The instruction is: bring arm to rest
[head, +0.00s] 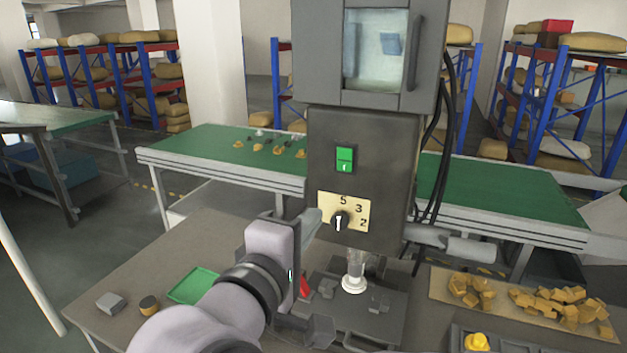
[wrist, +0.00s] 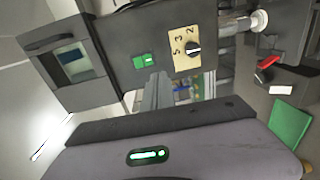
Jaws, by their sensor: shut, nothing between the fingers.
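My gripper (head: 311,224) is in front of the grey machine (head: 362,135), its shut fingers pointing toward the machine's front and a little left of the dial plate. In the wrist view the shut fingers (wrist: 156,92) reach up from the gripper body toward the same panel, with nothing held. The panel has a green button (head: 344,159) and a black knob (head: 340,221) on a cream plate marked 5, 3 and 2. The knob also shows in the wrist view (wrist: 194,49). I cannot tell whether the fingertips touch the panel.
A green tray (head: 194,286), a grey block (head: 110,302) and a small brown round piece (head: 149,305) lie on the bench to the left. A red part (head: 304,287) is partly hidden behind my arm. Brown pieces cover a board (head: 440,291) at right. A green-topped conveyor (head: 205,142) runs behind.

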